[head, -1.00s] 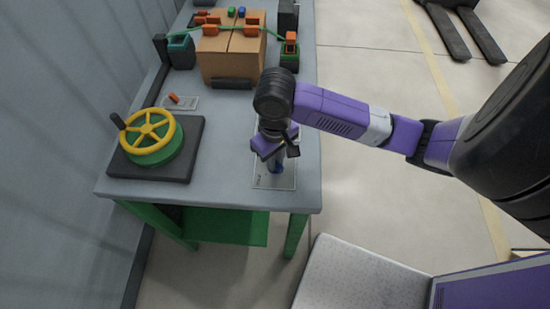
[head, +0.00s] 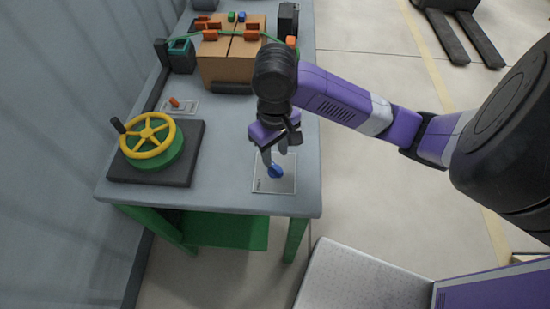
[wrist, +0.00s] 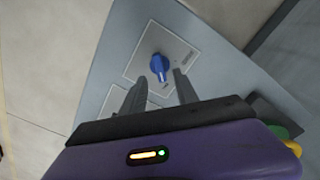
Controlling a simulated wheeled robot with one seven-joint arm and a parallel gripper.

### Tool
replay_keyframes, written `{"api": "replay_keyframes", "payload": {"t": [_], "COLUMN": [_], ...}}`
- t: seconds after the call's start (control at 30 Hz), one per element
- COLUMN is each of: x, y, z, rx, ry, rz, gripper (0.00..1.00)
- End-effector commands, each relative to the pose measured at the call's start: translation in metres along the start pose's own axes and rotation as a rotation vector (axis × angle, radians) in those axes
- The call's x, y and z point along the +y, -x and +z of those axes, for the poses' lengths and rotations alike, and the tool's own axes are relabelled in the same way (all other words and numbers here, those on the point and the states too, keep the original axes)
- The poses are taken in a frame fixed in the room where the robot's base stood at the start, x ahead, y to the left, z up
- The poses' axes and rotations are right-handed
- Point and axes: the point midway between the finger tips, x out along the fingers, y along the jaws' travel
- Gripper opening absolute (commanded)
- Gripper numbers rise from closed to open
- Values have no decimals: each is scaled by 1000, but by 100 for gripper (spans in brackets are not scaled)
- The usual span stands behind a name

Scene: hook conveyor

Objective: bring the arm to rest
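My gripper (head: 274,152) is above the front right part of the grey bench (head: 225,180). Its fingers are apart with nothing between them. A blue knob (head: 276,171) sits on a pale plate (head: 288,184) just below the fingertips in the head view. In the wrist view, my gripper (wrist: 158,85) has its two dark fingers spread, and the blue knob (wrist: 159,66) stands free beyond the tips on its plate (wrist: 142,62).
A yellow handwheel (head: 149,136) on a dark base (head: 190,155) stands at the bench's left. A cardboard box (head: 226,65) with orange clips and a green cord is at the back. A small orange switch (head: 174,102) sits on a plate.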

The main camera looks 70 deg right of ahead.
Motion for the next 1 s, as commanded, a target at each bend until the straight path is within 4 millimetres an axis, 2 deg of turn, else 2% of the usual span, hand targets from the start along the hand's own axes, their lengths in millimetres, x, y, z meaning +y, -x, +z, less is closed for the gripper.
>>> {"api": "replay_keyframes", "payload": {"t": [0.03, 0.2, 0.83, 0.93, 1.0], "x": [2, 1, 0, -10, -22], "y": [9, 18, 18, 18, 21], "z": [-1, 0, 0, -11, -29], "rx": [3, 2, 1, 47, 126], "ry": [2, 1, 8, 47, 85], "rz": [5, 2, 1, -40, -87], "gripper": [36, 36, 36, 36, 36]}}
